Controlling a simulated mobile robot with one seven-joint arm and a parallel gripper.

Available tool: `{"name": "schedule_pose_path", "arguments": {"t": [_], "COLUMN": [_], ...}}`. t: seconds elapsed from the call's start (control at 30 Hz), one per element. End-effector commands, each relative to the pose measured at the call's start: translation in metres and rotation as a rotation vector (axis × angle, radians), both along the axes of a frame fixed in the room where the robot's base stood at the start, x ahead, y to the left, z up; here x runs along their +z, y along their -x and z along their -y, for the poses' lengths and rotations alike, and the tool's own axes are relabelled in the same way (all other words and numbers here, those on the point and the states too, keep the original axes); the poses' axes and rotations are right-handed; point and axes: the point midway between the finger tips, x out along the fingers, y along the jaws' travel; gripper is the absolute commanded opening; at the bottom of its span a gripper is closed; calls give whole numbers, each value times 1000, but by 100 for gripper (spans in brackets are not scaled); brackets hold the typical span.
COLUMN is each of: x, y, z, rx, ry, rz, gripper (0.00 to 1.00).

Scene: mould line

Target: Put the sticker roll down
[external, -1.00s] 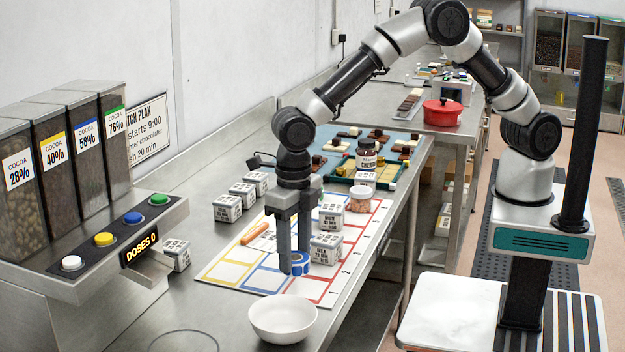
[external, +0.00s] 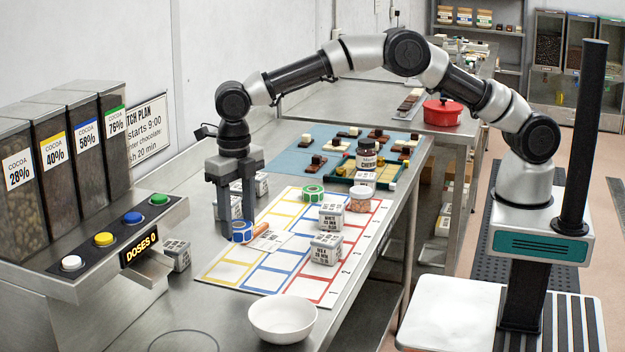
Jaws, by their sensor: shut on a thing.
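A blue-and-white sticker roll (external: 241,231) is between the fingertips of my gripper (external: 237,226), which points straight down and is shut on it. The roll is at the upper left edge of the white grid mat (external: 225,271), beside an orange stick (external: 260,230). I cannot tell whether the roll touches the surface under it. A second roll, green and white (external: 313,192), lies on the mat's far part. My gripper partly hides the white printed boxes behind it.
White printed boxes stand on the mat (external: 326,248) and (external: 331,216). A small jar (external: 360,199) is near the far end. A white bowl (external: 282,319) is at the front. The dispenser with dose buttons (external: 103,239) is left.

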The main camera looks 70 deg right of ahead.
Motion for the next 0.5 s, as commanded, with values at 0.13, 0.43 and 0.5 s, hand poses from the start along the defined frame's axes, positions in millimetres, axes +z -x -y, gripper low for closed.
{"name": "schedule_pose_path", "arguments": {"t": [0.13, 0.43, 0.5], "x": [-27, -56, -67], "y": [1, 1, 1], "z": [-1, -1, -1], "rx": [2, 1, 0], "ry": [1, 0, 0], "rz": [-3, -2, -2], "gripper": [22, 22, 22]}}
